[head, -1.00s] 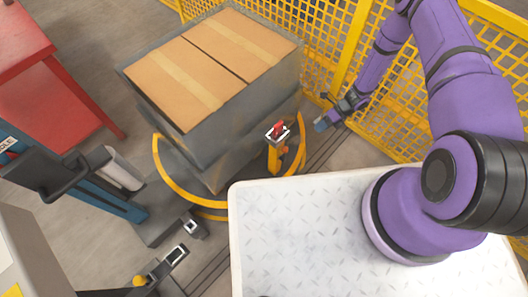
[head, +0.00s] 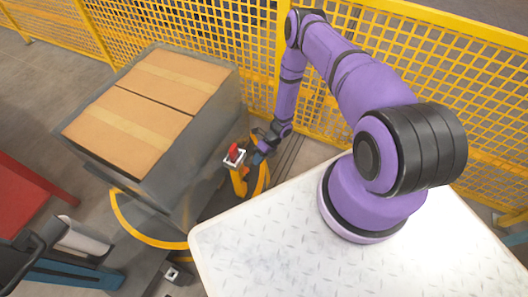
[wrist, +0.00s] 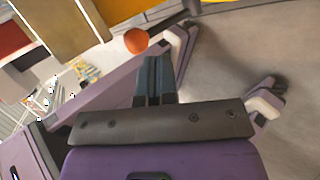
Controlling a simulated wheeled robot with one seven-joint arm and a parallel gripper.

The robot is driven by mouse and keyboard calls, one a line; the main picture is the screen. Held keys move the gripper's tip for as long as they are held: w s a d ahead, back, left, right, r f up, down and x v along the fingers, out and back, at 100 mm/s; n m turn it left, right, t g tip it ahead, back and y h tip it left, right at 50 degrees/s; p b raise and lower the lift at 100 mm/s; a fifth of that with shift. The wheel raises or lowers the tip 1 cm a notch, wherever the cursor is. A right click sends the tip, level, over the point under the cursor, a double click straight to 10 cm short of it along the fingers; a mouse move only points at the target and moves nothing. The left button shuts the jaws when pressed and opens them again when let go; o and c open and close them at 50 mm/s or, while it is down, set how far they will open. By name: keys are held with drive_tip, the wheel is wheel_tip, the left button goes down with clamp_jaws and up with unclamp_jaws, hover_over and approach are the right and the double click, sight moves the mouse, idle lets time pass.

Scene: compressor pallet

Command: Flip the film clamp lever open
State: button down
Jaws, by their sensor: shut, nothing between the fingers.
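A small red lever (head: 234,152) sits in a pale square frame on top of a yellow post (head: 239,182), beside the wrapped pallet load. I take it to be the film clamp lever. My gripper (head: 262,145) is just to the right of it in the head view, close by; I cannot tell whether they touch. In the wrist view the two dark fingers of my gripper (wrist: 154,78) are together with nothing between them. A round orange-red knob (wrist: 136,40) shows just beyond and left of the fingertips. It may be the lever's end.
Cartons (head: 140,105) stand inside grey film left of the post. A yellow ring (head: 140,230) curves around the load's base. Yellow mesh fence (head: 220,55) runs behind my arm. A white tread-plate surface (head: 270,250) fills the front. A red table (head: 30,195) is at left.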

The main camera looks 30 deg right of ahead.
drive_tip(key=shift+s+a+f, duration=0.1)
drive_tip(key=shift+a, duration=0.55)
drive_tip(key=shift+s+a+f, duration=0.1)
drive_tip(key=shift+a, duration=0.55)
drive_tip(key=s+a, duration=0.1)
drive_tip(key=a, duration=0.1)
drive_tip(key=s+a, duration=0.2)
drive_tip(key=shift+a+r, duration=0.1)
drive_tip(key=shift+r, duration=0.05)
drive_tip(key=d+r, duration=0.7)
drive_tip(key=r, duration=0.4)
drive_tip(key=shift+s+r, duration=0.25)
drive_tip(key=shift+s, duration=0.2)
